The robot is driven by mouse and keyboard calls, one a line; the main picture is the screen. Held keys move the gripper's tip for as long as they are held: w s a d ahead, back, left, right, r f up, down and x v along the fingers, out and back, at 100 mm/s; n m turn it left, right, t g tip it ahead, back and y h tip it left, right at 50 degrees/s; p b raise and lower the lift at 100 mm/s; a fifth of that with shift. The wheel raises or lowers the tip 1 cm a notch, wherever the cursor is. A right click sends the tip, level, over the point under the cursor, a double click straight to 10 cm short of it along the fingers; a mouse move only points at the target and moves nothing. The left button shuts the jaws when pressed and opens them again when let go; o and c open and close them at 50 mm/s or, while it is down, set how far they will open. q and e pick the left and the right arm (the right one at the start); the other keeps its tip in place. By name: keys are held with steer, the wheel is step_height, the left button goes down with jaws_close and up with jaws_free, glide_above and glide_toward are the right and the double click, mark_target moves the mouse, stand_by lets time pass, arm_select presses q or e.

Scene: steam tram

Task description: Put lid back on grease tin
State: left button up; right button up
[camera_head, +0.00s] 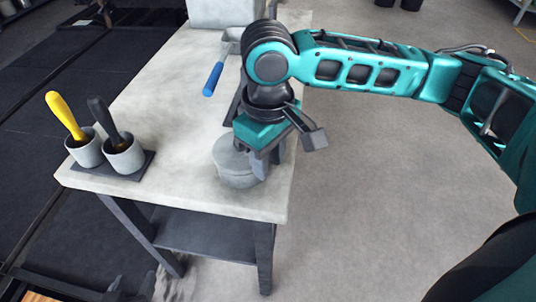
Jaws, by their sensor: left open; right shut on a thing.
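The grey round grease tin (236,181) stands near the front right corner of the pale table. Its grey lid (228,151) shows as a wider round top over the tin, level as far as I can see. My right gripper (265,172) points down at the right side of the lid and is shut on it. Its fingers and wrist hide the right part of the lid and tin. Whether the lid is fully seated or a little above the rim I cannot tell. My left gripper is not in view.
Two grey cups on a dark mat (134,176) hold a yellow-handled tool (64,113) and a dark-handled tool (101,114) at the left. A blue-handled tool (213,79) lies behind the gripper. A grey box (224,12) stands at the back. The table's middle is clear.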

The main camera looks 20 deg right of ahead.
steer(key=p, duration=0.3)
steer(key=shift+s, duration=0.1)
stand_by(1.8)
steer(key=shift+f+p, duration=0.15)
steer(key=shift+p, duration=0.55)
stand_by(0.8)
steer(key=shift+p, duration=0.8)
stand_by(0.3)
stand_by(0.4)
steer(key=o, duration=1.6)
